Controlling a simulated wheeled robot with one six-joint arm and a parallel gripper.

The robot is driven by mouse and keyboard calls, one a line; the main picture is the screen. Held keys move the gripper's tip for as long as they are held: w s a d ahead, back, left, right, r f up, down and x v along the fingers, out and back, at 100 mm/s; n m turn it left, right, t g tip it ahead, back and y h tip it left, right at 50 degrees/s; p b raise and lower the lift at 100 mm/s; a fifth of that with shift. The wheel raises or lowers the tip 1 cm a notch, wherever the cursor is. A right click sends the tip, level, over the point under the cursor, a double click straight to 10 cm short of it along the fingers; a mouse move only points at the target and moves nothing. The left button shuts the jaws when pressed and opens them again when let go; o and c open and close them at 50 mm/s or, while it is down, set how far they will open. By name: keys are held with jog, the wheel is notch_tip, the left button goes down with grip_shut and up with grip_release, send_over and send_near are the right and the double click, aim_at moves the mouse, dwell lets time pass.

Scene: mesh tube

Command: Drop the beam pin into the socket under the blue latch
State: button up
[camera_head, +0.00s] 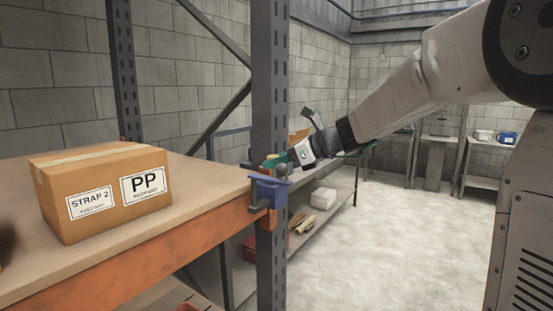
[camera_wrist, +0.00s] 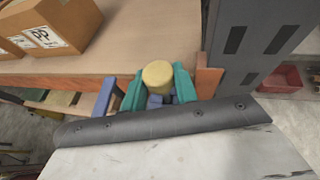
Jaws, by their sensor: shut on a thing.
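In the wrist view, a round dull-yellow head (camera_wrist: 157,73), which I take as the beam pin, sits between the teal fingers of my gripper (camera_wrist: 159,88). The fingers are shut on it. In the head view, my gripper (camera_head: 279,161) is at the front of the rack post, just above the blue latch (camera_head: 267,190). Blue parts (camera_wrist: 104,94) show beside and below the fingers in the wrist view. The socket is hidden in both views. I cannot tell whether the pin's lower end touches anything.
The grey perforated post (camera_head: 270,90) stands at the end of the orange beam (camera_head: 200,240). A cardboard box (camera_head: 102,190) labelled PP sits on the wooden shelf left of the post. A lower shelf behind holds a white block (camera_head: 323,198). The floor at right is clear.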

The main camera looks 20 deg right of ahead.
jog(key=shift+f, duration=1.9)
jog(key=o, duration=1)
jog(key=shift+o, duration=0.2)
jog(key=v, duration=0.7)
jog(key=shift+s+d+r, duration=0.15)
jog(key=shift+s+d, duration=0.1)
jog(key=shift+d, duration=0.05)
